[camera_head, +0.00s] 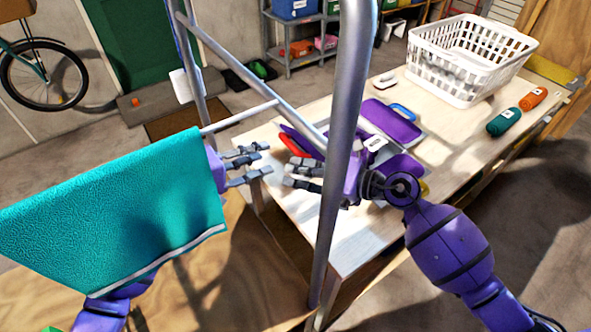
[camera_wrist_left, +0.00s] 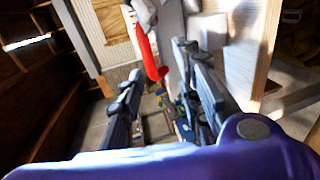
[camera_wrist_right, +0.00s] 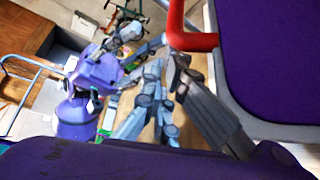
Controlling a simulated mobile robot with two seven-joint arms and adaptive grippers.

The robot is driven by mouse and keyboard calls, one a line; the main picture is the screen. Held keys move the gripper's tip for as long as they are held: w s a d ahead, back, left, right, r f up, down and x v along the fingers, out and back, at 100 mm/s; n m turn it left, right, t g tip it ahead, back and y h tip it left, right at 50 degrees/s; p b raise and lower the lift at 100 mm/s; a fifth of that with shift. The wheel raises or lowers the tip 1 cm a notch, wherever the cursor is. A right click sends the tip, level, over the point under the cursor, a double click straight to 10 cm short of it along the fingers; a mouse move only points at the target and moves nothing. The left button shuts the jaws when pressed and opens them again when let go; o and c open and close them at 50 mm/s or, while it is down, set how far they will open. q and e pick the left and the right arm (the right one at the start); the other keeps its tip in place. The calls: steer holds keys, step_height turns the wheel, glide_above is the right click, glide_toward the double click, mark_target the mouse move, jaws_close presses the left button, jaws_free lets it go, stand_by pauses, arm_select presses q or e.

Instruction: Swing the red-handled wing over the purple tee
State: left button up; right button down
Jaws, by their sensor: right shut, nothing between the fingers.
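The purple tee (camera_head: 392,121) lies on a grey folding board (camera_head: 437,151) on the wooden table, partly hidden by my right arm. The red handle (camera_head: 294,146) of a wing is at the board's near left. The red handle also shows at the top of the right wrist view (camera_wrist_right: 192,40), close to my right fingertips, and in the left wrist view (camera_wrist_left: 147,45). My right gripper (camera_head: 300,178) is shut and empty beside the red handle, partly behind a metal pole. My left gripper (camera_head: 258,163) is open and empty, left of the handle.
A metal rack pole (camera_head: 343,160) stands upright before the table. A teal towel (camera_head: 120,215) hangs across my left arm's view. A blue handle (camera_head: 403,112) is at the board's far side. A white basket (camera_head: 468,60) and green (camera_head: 503,122) and orange rolls (camera_head: 534,98) sit farther right.

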arm_select(q)
steer(key=v, duration=0.4)
steer(key=shift+s+a+r, duration=0.15)
steer(key=shift+a+r, duration=0.05)
steer(key=shift+a, duration=0.1)
arm_select(e)
steer(key=v, duration=1.2)
